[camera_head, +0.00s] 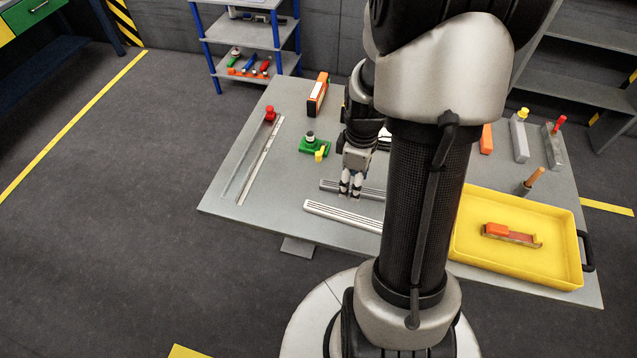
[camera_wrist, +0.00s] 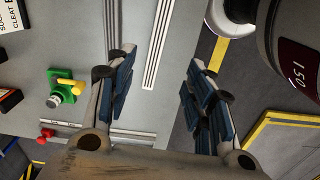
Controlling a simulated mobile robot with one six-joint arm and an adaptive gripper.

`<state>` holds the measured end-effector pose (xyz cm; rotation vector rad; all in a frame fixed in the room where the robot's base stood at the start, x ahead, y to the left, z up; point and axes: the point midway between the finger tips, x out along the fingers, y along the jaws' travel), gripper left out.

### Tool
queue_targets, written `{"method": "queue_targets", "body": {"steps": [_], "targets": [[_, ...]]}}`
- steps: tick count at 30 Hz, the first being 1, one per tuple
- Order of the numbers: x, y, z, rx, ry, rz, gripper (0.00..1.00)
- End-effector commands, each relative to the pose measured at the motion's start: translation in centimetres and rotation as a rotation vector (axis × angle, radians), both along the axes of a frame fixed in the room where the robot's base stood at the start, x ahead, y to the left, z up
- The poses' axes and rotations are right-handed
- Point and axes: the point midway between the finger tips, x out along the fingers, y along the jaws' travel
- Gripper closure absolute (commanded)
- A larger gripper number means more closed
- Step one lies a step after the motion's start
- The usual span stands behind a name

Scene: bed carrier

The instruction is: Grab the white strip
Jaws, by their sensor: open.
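The white strip (camera_head: 335,212) is long and grooved and lies flat near the front edge of the grey table, its right end hidden behind my arm. A greyer grooved strip (camera_head: 328,185) lies parallel behind it. My gripper (camera_head: 350,193) points down above the table by the greyer strip, open, with nothing in its jaws. In the wrist view the white strip (camera_wrist: 157,52) runs into the gap between the fingers of my gripper (camera_wrist: 159,62), nearer the left finger. I cannot tell the exact height of the fingertips.
The grey table (camera_head: 280,190) carries a green fixture with a yellow knob (camera_head: 314,146), a red-knobbed rail (camera_head: 258,160) and an orange-black box (camera_head: 318,94). A yellow tray (camera_head: 520,264) with an orange-topped tool (camera_head: 510,234) stands at right. The table's front left is clear.

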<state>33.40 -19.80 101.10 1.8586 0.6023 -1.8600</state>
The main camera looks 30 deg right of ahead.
Motion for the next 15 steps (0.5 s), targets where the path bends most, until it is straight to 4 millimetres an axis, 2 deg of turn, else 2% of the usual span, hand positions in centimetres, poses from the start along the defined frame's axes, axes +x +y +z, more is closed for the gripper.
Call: {"method": "queue_targets", "body": {"steps": [5,15], "targets": [[-0.2,0.0,-2.9,0.004,0.007,0.004,0.52],[-0.1,0.0,-10.2,0.004,0.005,0.004,0.52]]}}
